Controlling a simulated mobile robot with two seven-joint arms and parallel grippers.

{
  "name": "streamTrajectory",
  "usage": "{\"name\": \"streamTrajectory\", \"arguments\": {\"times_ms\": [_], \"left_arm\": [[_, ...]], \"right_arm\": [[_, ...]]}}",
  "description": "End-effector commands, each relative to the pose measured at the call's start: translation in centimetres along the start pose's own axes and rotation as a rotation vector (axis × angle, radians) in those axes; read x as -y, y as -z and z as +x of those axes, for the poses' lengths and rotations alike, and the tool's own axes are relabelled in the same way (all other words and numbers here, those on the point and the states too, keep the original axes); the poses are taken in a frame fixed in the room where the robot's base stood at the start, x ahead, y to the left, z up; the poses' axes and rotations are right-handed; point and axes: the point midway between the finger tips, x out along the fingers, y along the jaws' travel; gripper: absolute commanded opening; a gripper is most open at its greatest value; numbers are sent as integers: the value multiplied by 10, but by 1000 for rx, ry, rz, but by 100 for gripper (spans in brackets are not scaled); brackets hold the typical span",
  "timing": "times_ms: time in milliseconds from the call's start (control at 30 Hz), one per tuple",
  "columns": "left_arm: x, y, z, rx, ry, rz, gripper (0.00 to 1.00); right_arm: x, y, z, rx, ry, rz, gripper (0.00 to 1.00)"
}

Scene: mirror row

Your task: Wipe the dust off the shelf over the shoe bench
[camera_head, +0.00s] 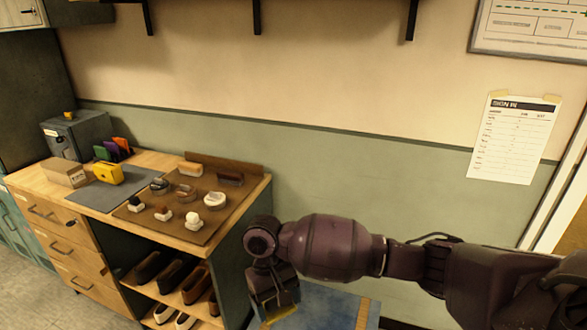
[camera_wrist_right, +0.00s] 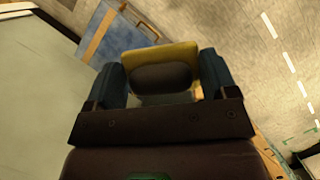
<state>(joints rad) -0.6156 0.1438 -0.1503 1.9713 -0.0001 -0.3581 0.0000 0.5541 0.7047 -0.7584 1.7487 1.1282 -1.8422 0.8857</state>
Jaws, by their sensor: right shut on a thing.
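My right gripper (camera_head: 274,304) hangs low in front of the green wall, right of the wooden counter, fingers pointing down. In the right wrist view its two bluish fingers (camera_wrist_right: 162,84) are shut on a yellow thing with a dark grey rounded part (camera_wrist_right: 165,56). A bit of its yellow edge (camera_head: 280,316) shows in the head view. Wall brackets (camera_head: 257,15) show along the top edge; the shelf top and any dust are out of view. Shoes (camera_head: 172,279) stand in open compartments under the counter. My left gripper is not in view.
Brushes, tins and small items sit on a brown mat (camera_head: 203,226) on the counter, near a yellow object (camera_head: 108,174) and a cardboard box (camera_head: 64,172). A blue wood-edged surface (camera_head: 325,307) lies below my right arm. A sign-in sheet (camera_head: 514,138) hangs at right.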

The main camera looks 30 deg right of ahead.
Motion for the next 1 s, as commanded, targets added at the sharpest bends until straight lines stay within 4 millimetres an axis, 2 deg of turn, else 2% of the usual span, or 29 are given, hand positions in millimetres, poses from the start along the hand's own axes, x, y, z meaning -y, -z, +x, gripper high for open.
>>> {"name": "streamTrajectory", "arguments": {"times_ms": [33, 333, 700, 1000], "left_arm": [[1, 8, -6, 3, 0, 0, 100], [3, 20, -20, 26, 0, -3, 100], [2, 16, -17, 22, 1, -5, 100], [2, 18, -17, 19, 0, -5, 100]], "right_arm": [[0, -4, -11, 1, 0, 0, 60], [0, -12, -33, 10, 0, 0, 60], [21, -7, -34, -14, -9, -69, 60], [13, -9, -31, -3, -9, -48, 60]]}}
